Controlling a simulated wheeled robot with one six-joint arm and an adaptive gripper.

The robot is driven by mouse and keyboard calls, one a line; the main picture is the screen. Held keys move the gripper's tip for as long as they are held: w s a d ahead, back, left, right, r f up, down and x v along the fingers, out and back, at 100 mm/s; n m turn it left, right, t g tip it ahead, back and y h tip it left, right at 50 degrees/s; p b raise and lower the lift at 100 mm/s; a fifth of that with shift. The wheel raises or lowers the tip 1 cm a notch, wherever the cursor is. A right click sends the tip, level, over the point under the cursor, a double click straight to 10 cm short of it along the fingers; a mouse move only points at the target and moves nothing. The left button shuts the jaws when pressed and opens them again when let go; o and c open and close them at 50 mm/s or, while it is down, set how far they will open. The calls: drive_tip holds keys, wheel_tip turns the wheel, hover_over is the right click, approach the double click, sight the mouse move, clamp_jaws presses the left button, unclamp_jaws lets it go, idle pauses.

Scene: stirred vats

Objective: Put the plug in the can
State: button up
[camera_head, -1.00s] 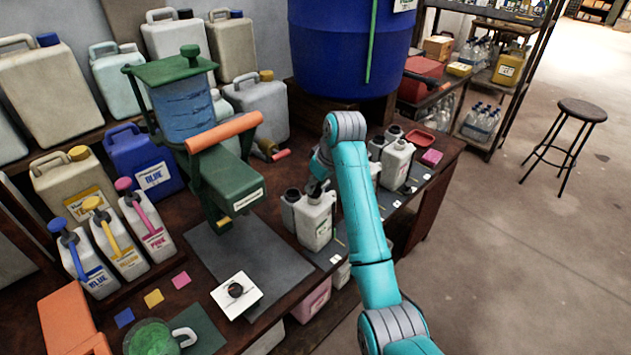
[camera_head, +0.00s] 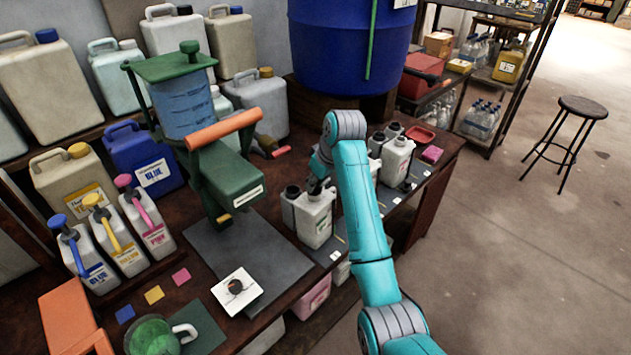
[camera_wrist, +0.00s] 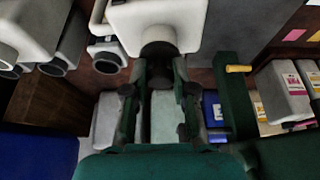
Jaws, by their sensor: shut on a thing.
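The white can (camera_head: 315,224) stands upright at the front edge of the bench; it also shows at the top of the wrist view (camera_wrist: 155,22).
Another can stands close behind, and more white cans (camera_head: 397,160) stand to the right. A green press with an orange handle (camera_head: 224,130) stands to the left. A white card (camera_head: 247,302) with a dark round piece lies in front. A blue drum (camera_head: 345,55) stands behind.

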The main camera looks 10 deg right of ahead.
drive_tip(key=shift+f, duration=0.15)
drive_tip(key=o, duration=0.9)
drive_tip(key=shift+o, duration=0.2)
drive_tip(key=o, duration=0.5)
drive_tip(key=shift+r, duration=3.75)
